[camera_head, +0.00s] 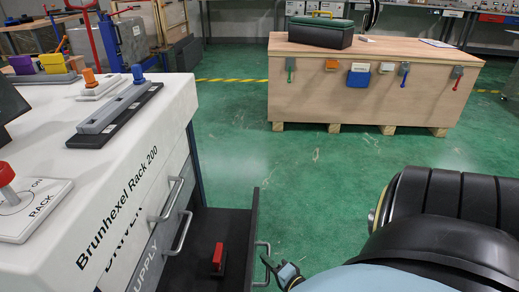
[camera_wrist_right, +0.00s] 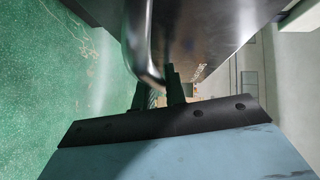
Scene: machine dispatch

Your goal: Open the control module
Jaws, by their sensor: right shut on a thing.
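The white Brunhexel Rack 200 (camera_head: 110,190) stands at the left. A dark drawer-like module (camera_head: 236,226) is pulled out low from its front, and a red switch-like part (camera_head: 218,258) stands inside it. I cannot read a label on this module. My right gripper (camera_head: 272,266) is at the metal handle (camera_head: 263,246) on the module's front and is shut on it. In the right wrist view the handle (camera_wrist_right: 140,45) runs down between the dark fingers (camera_wrist_right: 163,90), against the dark front panel (camera_wrist_right: 195,35). My left gripper is out of view.
Two closed units with handles (camera_head: 172,200) sit above the open module. A red knob (camera_head: 6,174) and grey connector parts (camera_head: 115,108) are on the rack top. A wooden crate (camera_head: 370,100) stands at the back. Green floor (camera_head: 310,180) between is clear.

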